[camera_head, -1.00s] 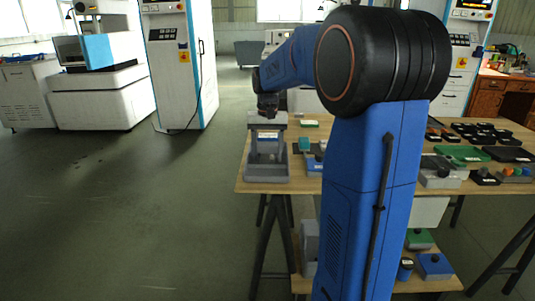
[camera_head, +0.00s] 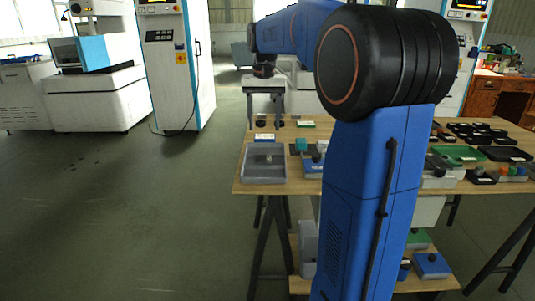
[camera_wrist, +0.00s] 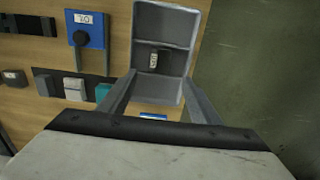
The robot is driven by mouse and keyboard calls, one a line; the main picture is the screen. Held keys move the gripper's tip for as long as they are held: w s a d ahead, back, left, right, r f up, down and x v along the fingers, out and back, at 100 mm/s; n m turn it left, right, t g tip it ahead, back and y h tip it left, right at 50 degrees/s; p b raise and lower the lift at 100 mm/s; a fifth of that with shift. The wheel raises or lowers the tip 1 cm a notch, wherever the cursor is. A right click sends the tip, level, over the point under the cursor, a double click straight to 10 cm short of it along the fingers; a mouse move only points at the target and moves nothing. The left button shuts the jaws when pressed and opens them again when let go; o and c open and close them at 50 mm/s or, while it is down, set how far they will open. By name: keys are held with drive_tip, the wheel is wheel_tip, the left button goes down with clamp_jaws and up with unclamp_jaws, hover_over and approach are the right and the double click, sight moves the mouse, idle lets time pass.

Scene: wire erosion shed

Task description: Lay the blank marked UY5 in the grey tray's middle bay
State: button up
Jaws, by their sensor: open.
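The grey tray (camera_head: 250,178) lies at the left front of the wooden table; it also shows in the wrist view (camera_wrist: 180,14). A small dark blank (camera_wrist: 165,59) with a white label lies in the tray's middle bay, apart from my fingers; its lettering is too small to read. In the head view the blank (camera_head: 264,159) is a small grey shape inside the tray. My gripper (camera_head: 264,124) is open and empty, above and behind the tray. In the wrist view my gripper (camera_wrist: 158,80) has its fingers spread on either side of the tray's near end.
A blue block with a white label (camera_head: 264,138) lies just behind the tray. Right of the tray are a blue box with a dark knob (camera_wrist: 88,30), a teal block (camera_wrist: 103,91) and grey blocks. Dark and green trays (camera_head: 458,154) fill the right side. Floor lies open to the left.

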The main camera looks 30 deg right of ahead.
drive_tip(key=s+a+f+n+t, duration=0.1)
drive_tip(key=s+a+f+n, duration=0.1)
drive_tip(key=s+a, duration=0.45)
drive_tip(key=s+a+f+n+t, duration=0.15)
drive_tip(key=s+a, duration=0.25)
drive_tip(key=s, duration=0.5)
drive_tip(key=s+a+f+n+t, duration=0.1)
drive_tip(key=s+a+f, duration=0.1)
drive_tip(key=s+f, duration=0.4)
drive_tip(key=s+a+f+n+t, duration=0.1)
drive_tip(key=s+a+f+n, duration=0.1)
drive_tip(key=s+f, duration=0.5)
drive_tip(key=shift+s+a, duration=0.65)
drive_tip(key=shift+s, duration=0.2)
drive_tip(key=shift+d+r, duration=0.1)
